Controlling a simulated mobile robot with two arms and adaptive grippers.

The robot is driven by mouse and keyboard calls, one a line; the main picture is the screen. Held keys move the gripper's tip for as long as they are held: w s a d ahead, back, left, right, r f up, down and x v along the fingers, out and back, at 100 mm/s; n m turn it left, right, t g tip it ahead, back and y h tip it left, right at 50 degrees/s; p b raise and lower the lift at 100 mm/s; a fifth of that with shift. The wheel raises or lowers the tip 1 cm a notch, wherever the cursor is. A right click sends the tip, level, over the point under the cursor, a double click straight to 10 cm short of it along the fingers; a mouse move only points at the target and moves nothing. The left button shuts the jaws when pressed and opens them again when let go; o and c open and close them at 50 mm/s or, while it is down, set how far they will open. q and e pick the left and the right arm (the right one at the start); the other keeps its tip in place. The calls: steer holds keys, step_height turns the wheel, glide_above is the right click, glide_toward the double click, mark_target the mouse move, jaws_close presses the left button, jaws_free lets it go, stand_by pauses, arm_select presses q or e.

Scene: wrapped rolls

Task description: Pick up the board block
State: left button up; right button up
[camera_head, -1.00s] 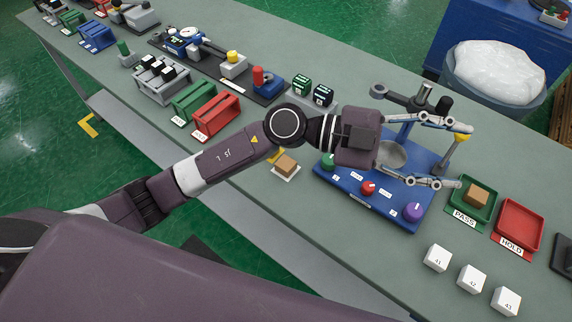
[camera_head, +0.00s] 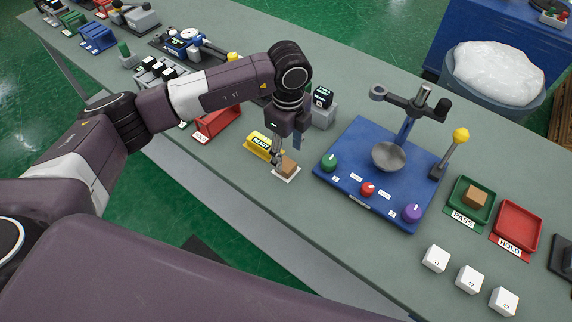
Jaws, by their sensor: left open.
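A small tan board block (camera_head: 289,168) rests on a white square pad (camera_head: 287,177) near the front edge of the bench. My left gripper (camera_head: 279,158) points down right at this block, with its fingers at the block's left and far side. The fingers are open; whether they touch the block I cannot tell, as they partly cover it. A second tan block (camera_head: 475,197) sits in the green PASS tray (camera_head: 459,211). My right gripper is not in view.
A yellow labelled holder (camera_head: 258,146) stands close left of the gripper. A blue test fixture (camera_head: 350,186) with knobs, a metal dish and a yellow-topped lever is to the right. A red HOLD tray (camera_head: 519,222) and white numbered cubes (camera_head: 436,258) lie farther right.

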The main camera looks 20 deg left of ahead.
mark_target(288, 165)
arm_select(q)
step_height(288, 165, down, 4)
steer(key=shift+s+f+p, duration=0.15)
steer(key=shift+f+p, duration=0.05)
steer(key=shift+p, duration=0.95)
steer(key=shift+d+f, duration=0.1)
steer(key=shift+f, duration=0.35)
steer(key=c, duration=1.2)
steer(key=shift+r, duration=0.1)
steer(key=shift+c, duration=0.2)
